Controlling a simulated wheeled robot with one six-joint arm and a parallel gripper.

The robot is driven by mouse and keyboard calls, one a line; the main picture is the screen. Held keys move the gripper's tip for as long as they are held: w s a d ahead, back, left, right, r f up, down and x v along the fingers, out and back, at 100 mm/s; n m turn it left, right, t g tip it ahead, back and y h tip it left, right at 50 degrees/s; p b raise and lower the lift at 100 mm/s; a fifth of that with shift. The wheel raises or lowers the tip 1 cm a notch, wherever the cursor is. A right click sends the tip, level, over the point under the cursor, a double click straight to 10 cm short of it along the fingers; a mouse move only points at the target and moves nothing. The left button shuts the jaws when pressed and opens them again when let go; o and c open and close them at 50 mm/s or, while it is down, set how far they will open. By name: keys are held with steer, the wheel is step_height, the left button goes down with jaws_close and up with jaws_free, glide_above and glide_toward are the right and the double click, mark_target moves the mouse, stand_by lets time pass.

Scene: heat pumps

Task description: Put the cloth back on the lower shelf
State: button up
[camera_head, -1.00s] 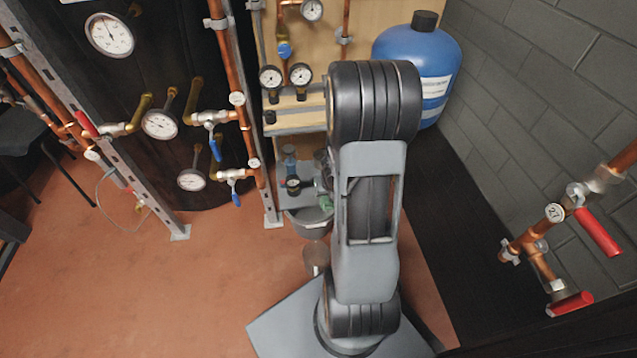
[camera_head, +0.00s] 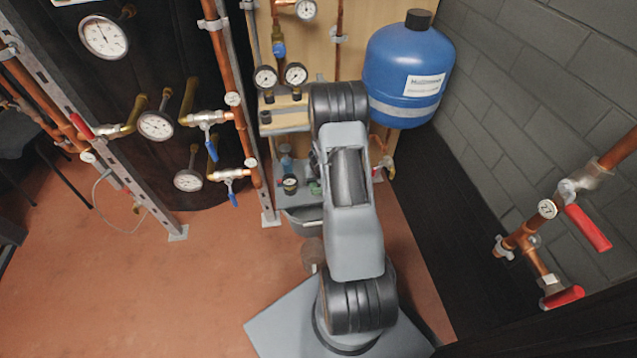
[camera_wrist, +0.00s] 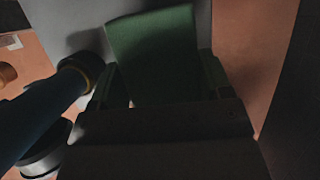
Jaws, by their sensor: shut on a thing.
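The green cloth (camera_wrist: 152,45) fills the upper middle of the wrist view, between the fingers of my gripper (camera_wrist: 160,80). My gripper is shut on it. In the head view, a small green patch (camera_head: 315,187), apparently the cloth, shows beside my arm at the lower shelf (camera_head: 281,199). The arm hides most of my gripper there. In the wrist view, a grey surface (camera_wrist: 75,25), apparently the shelf, lies beyond the cloth. I cannot tell whether the cloth touches it.
A dark blue cylinder (camera_wrist: 40,108) stands close left of my gripper. A gauge (camera_head: 290,184) stands on the lower shelf. The wooden upper shelf (camera_head: 282,117) is above. A blue tank (camera_head: 408,75) stands right, and copper pipes (camera_head: 232,95) rise left.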

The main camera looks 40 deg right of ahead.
steer(key=shift+f+b, duration=1.05)
steer(key=shift+f, duration=0.3)
steer(key=shift+f, duration=0.15)
steer(key=shift+f+b, duration=0.25)
steer(key=shift+b, duration=0.15)
steer(key=o, duration=0.8)
steer(key=shift+s+a, duration=0.1)
steer(key=shift+c, duration=0.2)
steer(key=shift+o, duration=0.4)
steer(key=shift+s, duration=0.1)
steer(key=shift+d, duration=0.2)
steer(key=shift+c, duration=0.2)
